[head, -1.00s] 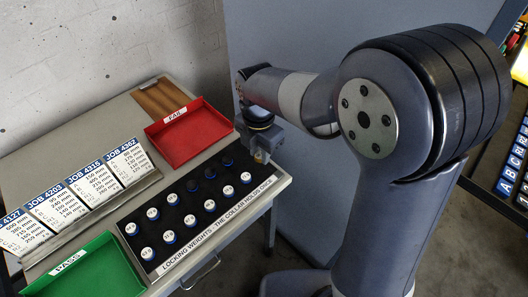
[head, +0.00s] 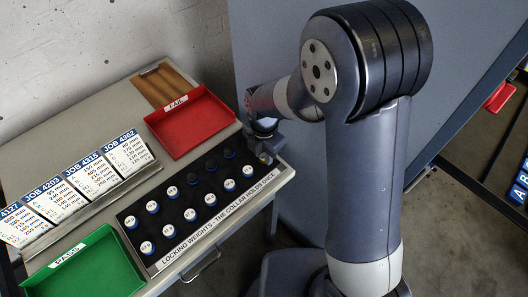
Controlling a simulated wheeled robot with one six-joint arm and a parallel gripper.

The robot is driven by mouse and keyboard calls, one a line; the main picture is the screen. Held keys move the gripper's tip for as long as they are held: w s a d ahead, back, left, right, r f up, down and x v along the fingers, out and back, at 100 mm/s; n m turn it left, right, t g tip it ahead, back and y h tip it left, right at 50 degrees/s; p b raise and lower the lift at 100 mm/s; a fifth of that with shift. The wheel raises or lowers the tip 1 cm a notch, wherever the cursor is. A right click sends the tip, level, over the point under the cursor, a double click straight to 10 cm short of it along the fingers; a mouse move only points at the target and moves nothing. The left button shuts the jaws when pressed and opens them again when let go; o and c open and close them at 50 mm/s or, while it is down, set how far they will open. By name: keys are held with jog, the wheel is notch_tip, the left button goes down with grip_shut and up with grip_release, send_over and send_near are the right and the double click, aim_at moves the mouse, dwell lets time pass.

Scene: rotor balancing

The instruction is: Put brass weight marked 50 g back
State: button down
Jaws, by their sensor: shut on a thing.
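My gripper (head: 265,157) is at the right end of the black weight tray (head: 187,236), low over its far right corner. It is shut on a small brass-coloured piece, mostly hidden by the jaws; its marking cannot be read. I cannot tell whether the piece touches the tray. The tray holds two rows of round weights with white tops and blue rims, such as a front-row weight (head: 210,199). Toward the right of the back row, several places look dark, without white tops. The tray's front strip reads "LOCKING WEIGHTS - THE COLLAR HOLDS ONCE".
A red FAIL tray (head: 190,128) lies behind the weight tray, and a green PASS tray (head: 105,275) at the front left. Job cards (head: 85,180) stand along the left. A brown ribbed board (head: 165,85) lies at the back. A grey panel (head: 285,35) rises behind my arm.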

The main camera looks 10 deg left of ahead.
aim_at(264, 157)
jog(key=shift+f, duration=0.25)
jog(key=c, duration=1.1)
grip_release()
jog(key=shift+r, duration=0.1)
jog(key=shift+c, duration=0.2)
notch_tip(264, 157, up, 12)
jog(key=shift+r, duration=0.2)
jog(key=shift+f, duration=0.1)
